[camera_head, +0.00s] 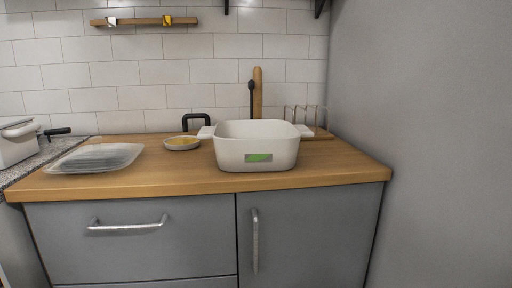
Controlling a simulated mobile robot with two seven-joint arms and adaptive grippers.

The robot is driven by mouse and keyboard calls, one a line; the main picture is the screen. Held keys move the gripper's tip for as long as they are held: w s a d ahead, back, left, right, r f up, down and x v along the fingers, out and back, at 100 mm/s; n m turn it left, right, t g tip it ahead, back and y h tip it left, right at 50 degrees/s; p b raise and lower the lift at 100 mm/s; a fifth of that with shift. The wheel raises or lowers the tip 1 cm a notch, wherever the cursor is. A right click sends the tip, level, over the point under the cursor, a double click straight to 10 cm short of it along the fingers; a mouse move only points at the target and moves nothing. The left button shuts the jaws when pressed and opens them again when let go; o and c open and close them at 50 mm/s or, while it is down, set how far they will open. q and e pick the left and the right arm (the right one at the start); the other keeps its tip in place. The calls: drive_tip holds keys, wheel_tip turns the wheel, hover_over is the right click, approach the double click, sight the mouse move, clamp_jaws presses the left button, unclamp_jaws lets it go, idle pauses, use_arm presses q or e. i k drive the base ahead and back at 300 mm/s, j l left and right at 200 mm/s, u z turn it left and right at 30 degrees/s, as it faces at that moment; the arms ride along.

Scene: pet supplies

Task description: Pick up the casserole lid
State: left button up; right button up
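A white casserole dish (257,153) with side handles and a green label on its front stands upright on the wooden counter, right of the middle. Its top looks open. A clear, flat, rounded rectangular piece (96,158) lies on the counter at the left; it looks like a lid or shallow tray, and I cannot tell for sure which. Neither of my grippers is in view.
On the wooden counter (165,180), a small bowl (182,143) with yellowish content stands between the clear piece and the dish. A wire rack (306,119) and an upright wooden object (257,93) are behind the dish. A pot (16,143) stands far left. A grey wall bounds the right.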

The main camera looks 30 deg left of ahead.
sight(97, 157)
drive_tip(key=u, duration=1.85)
